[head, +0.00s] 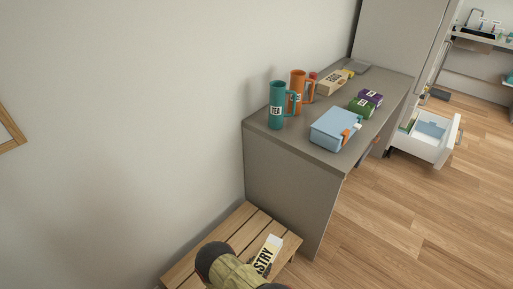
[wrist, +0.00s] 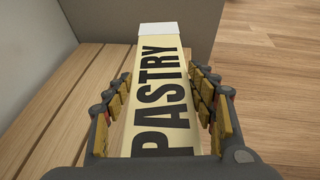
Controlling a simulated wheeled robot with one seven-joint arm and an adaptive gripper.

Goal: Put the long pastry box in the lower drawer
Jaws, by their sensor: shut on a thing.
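The long pastry box (wrist: 160,95) is cream with a white end and black PASTRY lettering. In the wrist view it lies lengthwise between the fingers of my gripper (wrist: 161,82), which is shut on its sides. In the head view the box (head: 267,254) shows over the slatted wooden bench (head: 245,225), its near part hidden by my arm. I cannot tell whether it touches the slats. An open white drawer (head: 420,149) stands out low at the far right, with a blue item and others inside. I cannot tell whether another drawer is below it.
A wall is on the left; the wooden floor (head: 400,220) on the right is clear.

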